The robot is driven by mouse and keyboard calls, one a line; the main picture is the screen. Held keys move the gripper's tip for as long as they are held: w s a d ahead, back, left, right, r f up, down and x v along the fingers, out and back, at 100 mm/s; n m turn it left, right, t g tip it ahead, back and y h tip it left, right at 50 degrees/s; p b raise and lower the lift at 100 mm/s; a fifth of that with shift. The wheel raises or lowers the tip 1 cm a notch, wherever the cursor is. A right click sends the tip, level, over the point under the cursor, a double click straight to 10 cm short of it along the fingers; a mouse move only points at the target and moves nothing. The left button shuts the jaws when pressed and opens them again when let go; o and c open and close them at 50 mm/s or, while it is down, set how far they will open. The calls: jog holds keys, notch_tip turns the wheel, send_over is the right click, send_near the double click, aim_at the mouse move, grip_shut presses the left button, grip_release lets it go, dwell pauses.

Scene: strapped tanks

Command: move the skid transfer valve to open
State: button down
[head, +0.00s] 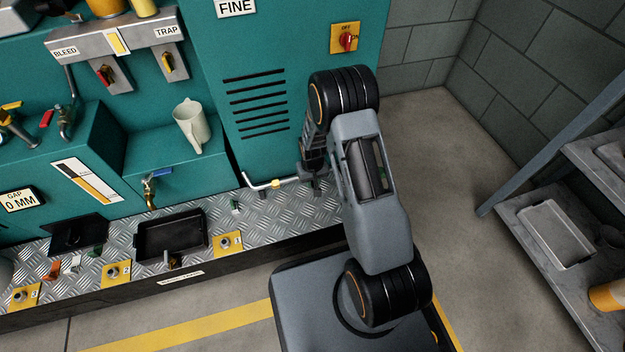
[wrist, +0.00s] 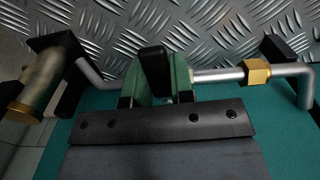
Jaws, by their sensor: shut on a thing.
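The valve I take as the skid transfer valve sits in a bent steel pipe low at the teal cabinet's foot. In the head view the pipe (head: 258,186) with its brass fitting shows left of my gripper (head: 314,182), which partly hides the valve. In the wrist view the pipe (wrist: 215,76) runs across, with a brass nut (wrist: 256,72) on its right. There my gripper (wrist: 156,85) is shut, its green jaws on both sides of the valve's black handle (wrist: 155,68). The handle is seen nearly end-on, so I cannot tell its exact angle to the pipe.
A large brass cylinder (wrist: 42,80) stands close on the left in the wrist view. A checker-plate deck (head: 270,208) lies under the pipe, with a black tray (head: 172,235) on it. A shelf unit (head: 535,215) stands right. Bare floor (head: 430,150) lies between.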

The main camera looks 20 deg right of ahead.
jog(key=shift+w+d+n, duration=0.1)
jog(key=shift+d+n, duration=0.3)
jog(key=shift+n, duration=0.4)
jog(key=shift+w+d+n, duration=0.1)
jog(key=shift+d+n, duration=0.3)
jog(key=shift+n, duration=0.4)
jog(key=shift+w+d+n, duration=0.2)
jog(key=shift+d+n, duration=0.2)
jog(key=shift+n, duration=0.5)
jog(key=shift+w+d+n, duration=0.2)
jog(key=shift+d+n, duration=0.2)
jog(key=shift+n, duration=0.5)
jog(key=shift+w+d+n, duration=0.35)
jog(key=shift+n, duration=0.55)
jog(key=shift+w+d+n, duration=0.3)
jog(key=shift+w+n, duration=0.05)
jog(key=shift+n, duration=0.55)
